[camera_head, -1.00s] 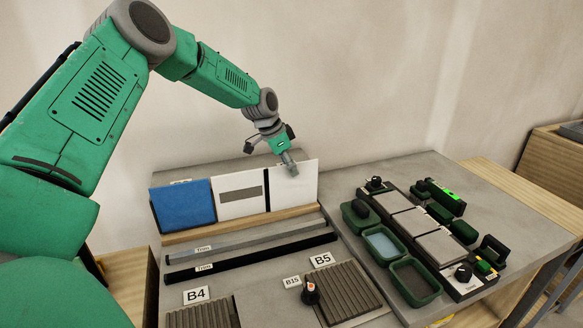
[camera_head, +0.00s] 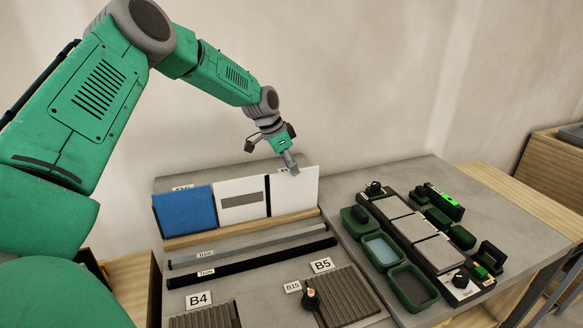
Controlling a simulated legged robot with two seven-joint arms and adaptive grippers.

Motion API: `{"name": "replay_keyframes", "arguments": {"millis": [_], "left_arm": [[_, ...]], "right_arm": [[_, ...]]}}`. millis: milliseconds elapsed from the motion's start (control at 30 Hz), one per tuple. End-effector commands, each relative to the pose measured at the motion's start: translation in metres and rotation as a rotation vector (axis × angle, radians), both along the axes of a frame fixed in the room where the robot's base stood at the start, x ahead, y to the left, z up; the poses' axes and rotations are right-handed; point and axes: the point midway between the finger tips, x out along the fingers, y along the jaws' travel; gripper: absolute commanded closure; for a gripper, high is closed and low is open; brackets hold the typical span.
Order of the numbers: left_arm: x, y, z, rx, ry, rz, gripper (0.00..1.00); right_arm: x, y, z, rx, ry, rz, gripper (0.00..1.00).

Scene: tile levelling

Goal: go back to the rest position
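My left arm comes in from the left and reaches over the back of the table. My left gripper (camera_head: 283,158) hangs at the top edge of the right white panel (camera_head: 293,193), its lower tip overlapping that edge in the picture. I cannot tell whether it touches the panel or whether its fingers are open or shut. No held object shows clearly. My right gripper is not in view.
A blue panel (camera_head: 186,211) and a white panel with a grey strip (camera_head: 241,212) stand left of it. Two trim bars, ribbed pads (camera_head: 350,297) and an orange-marked knob (camera_head: 311,295) lie in front. Right are green trays (camera_head: 413,287) and grey tiles (camera_head: 440,253).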

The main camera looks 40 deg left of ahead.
Motion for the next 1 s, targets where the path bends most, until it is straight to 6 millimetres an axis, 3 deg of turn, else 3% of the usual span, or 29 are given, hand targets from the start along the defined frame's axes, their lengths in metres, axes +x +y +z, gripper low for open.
{"name": "replay_keyframes", "arguments": {"millis": [533,1000], "left_arm": [[0.0,0.0,0.035,0.0,0.0,0.0,0.68],[0.0,0.0,0.035,0.0,0.0,0.0,0.68]], "right_arm": [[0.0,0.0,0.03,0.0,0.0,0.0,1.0],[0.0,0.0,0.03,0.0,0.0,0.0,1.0]]}}
